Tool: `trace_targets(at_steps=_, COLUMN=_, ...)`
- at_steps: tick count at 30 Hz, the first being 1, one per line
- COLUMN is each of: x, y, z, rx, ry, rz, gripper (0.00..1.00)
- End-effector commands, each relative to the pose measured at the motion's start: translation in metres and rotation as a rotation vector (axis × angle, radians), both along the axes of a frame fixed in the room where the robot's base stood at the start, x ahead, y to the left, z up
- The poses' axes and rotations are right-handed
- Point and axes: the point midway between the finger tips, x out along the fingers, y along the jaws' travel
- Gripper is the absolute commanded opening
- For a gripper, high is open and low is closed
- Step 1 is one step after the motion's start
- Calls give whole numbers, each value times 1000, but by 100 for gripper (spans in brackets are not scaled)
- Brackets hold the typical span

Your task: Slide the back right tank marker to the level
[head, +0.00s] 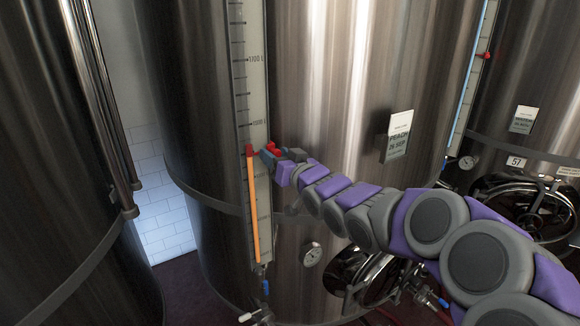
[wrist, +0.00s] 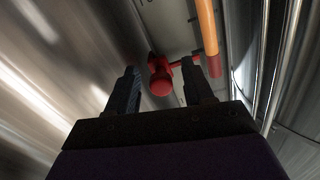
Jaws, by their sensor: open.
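A large steel tank (head: 340,60) fills the middle of the head view. Its upright scale (head: 240,75) carries a tube with an orange column (head: 253,210). The red marker (head: 273,147) shows its knob at my gripper, with red also at the top of the orange column. In the wrist view, the red knob (wrist: 160,78) lies between the fingers, and a red bar runs toward the red end beside the orange tube (wrist: 207,25). My gripper (wrist: 160,88) is open, a finger on either side of the knob. Contact cannot be told.
Another tank (head: 545,70) at right has a blue column and its own red marker (head: 487,54). A dark tank (head: 50,190) stands at left. Below my arm are a dial (head: 312,255), a round hatch (head: 350,275) and a small valve (head: 255,316). A label (head: 398,135) hangs on the middle tank.

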Motion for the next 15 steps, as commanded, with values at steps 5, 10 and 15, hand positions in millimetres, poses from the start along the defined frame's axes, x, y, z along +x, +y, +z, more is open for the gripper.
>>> trace_targets(at_steps=5, x=-17, y=-12, z=-1, rx=2, ry=1, rz=-1, gripper=52)
trace_targets(at_steps=10, x=-42, y=-30, z=0, rx=1, ry=-2, rz=-3, gripper=52)
trace_targets(at_steps=15, x=-68, y=-47, z=0, rx=2, ry=-3, rz=-3, gripper=52)
